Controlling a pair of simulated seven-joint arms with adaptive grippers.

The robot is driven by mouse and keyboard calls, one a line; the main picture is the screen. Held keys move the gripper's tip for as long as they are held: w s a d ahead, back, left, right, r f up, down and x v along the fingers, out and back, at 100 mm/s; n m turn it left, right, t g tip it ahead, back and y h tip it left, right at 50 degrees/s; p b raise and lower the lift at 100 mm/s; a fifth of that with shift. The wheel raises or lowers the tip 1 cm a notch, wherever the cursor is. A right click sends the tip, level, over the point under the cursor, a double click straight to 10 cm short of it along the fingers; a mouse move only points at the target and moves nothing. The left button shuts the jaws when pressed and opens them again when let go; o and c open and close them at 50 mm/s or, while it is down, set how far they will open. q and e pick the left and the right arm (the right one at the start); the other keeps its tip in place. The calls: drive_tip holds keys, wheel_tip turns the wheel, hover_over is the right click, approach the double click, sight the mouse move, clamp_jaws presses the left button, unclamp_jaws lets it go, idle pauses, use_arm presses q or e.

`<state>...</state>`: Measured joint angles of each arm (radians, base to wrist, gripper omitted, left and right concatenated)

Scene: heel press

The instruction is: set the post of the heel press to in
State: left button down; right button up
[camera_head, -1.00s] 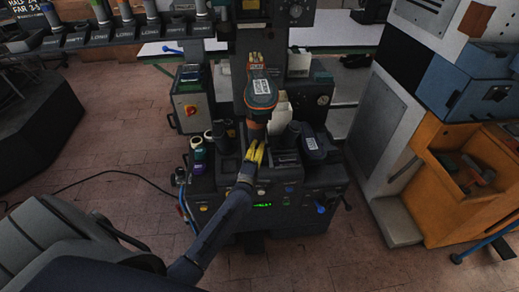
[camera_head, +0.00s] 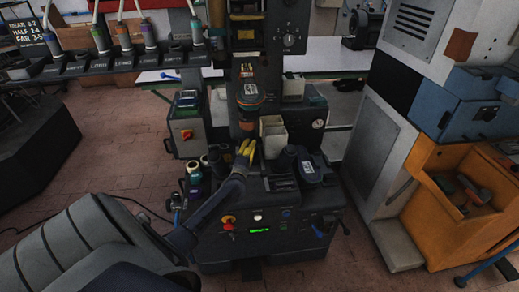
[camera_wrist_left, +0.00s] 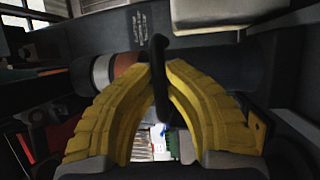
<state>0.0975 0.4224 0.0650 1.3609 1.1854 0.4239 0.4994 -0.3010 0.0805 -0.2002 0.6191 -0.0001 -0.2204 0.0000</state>
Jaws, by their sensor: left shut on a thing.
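The heel press (camera_head: 265,215) stands in the middle of the head view, a dark machine with a button panel and green display. Its post (camera_head: 248,104) has a labelled, orange-edged top and a copper band, and stands nearly upright close to the column. In the left wrist view the post (camera_wrist_left: 230,68) lies across the picture behind my fingers, with copper and grey bands. My left gripper (camera_head: 246,149) has yellow fingers at the post's lower end. In the wrist view the gripper (camera_wrist_left: 160,70) is shut on a thin dark handle (camera_wrist_left: 158,50). My right gripper is not visible.
A pale open box (camera_head: 273,136) stands just right of the post. Dark lidded pots (camera_head: 310,168) sit on the press's right top, and small bottles (camera_head: 194,178) on its left. A tool rack (camera_head: 120,57) hangs at upper left. An orange cabinet (camera_head: 450,225) stands at right.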

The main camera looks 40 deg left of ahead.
use_arm(q)
drive_tip(key=shift+w+a+r, duration=0.1)
drive_tip(key=shift+w, duration=0.05)
drive_tip(key=c, duration=1.4)
unclamp_jaws()
drive_tip(key=v, duration=1.2)
